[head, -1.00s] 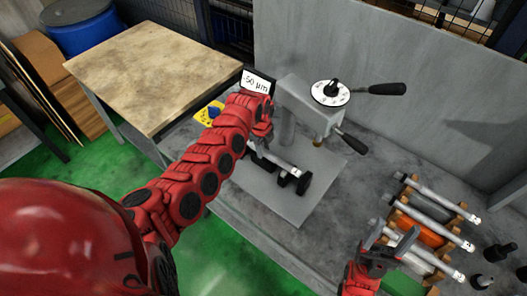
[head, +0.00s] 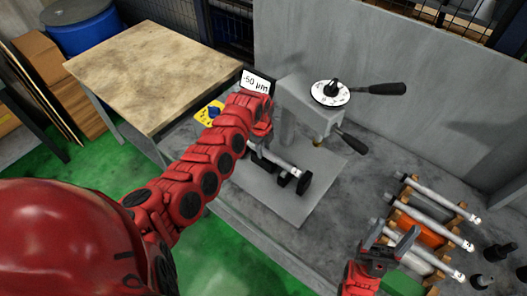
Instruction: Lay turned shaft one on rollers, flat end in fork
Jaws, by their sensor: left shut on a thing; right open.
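A silvery turned shaft (head: 278,160) lies along the black roller supports (head: 303,183) on the grinder's grey base plate (head: 296,211). My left gripper (head: 257,140) is shut at the shaft's upper left end, and my own arm hides much of the jaws and that end. I cannot tell whether the flat end sits in the fork, which is hidden.
Several more shafts (head: 433,195) lie on a wooden rack (head: 461,207) at the right, with black fittings (head: 482,281) beside it. The grinder head (head: 308,104) with dial and black handles stands behind the rollers. A sign reading -50 µm (head: 256,82) stands left of it. A wooden-topped table (head: 150,70) is at upper left.

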